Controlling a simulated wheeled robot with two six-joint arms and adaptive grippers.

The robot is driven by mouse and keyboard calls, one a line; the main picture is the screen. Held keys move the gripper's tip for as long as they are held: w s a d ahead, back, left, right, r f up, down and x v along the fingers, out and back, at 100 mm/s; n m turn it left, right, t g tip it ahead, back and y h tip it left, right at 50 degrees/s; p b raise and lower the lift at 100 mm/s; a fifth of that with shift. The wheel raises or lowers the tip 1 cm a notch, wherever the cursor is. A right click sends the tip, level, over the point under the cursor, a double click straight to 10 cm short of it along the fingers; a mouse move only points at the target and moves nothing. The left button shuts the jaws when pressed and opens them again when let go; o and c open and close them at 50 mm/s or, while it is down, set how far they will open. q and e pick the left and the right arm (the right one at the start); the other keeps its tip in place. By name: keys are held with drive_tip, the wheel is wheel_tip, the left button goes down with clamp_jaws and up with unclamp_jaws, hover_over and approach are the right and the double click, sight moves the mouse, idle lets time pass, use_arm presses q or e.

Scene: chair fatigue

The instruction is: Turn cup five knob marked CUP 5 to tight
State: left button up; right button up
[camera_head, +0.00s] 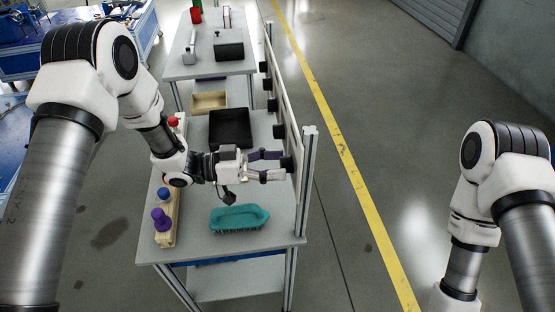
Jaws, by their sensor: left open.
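A row of black knobs sits on the upright panel (296,135) along the right side of the bench. The nearest knob (288,163) is at the panel's front end; I cannot read any CUP 5 marking or its setting. My left gripper (279,165) is open and points right at this nearest knob, with its fingertips at or around it. I cannot tell whether they touch it. My right arm comes down at the right of the view, and its gripper is out of the picture.
A teal brush (239,218) lies on the bench (200,248) near its front edge. A wooden rack with purple (160,218) and blue (163,194) knobs stands at left. A black tray (230,128) and a tan tray (209,102) sit behind my left arm.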

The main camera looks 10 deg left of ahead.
use_arm(q)
drive_tip(key=shift+d, duration=0.15)
drive_tip(key=c, duration=1.1)
drive_tip(key=shift+c, duration=0.2)
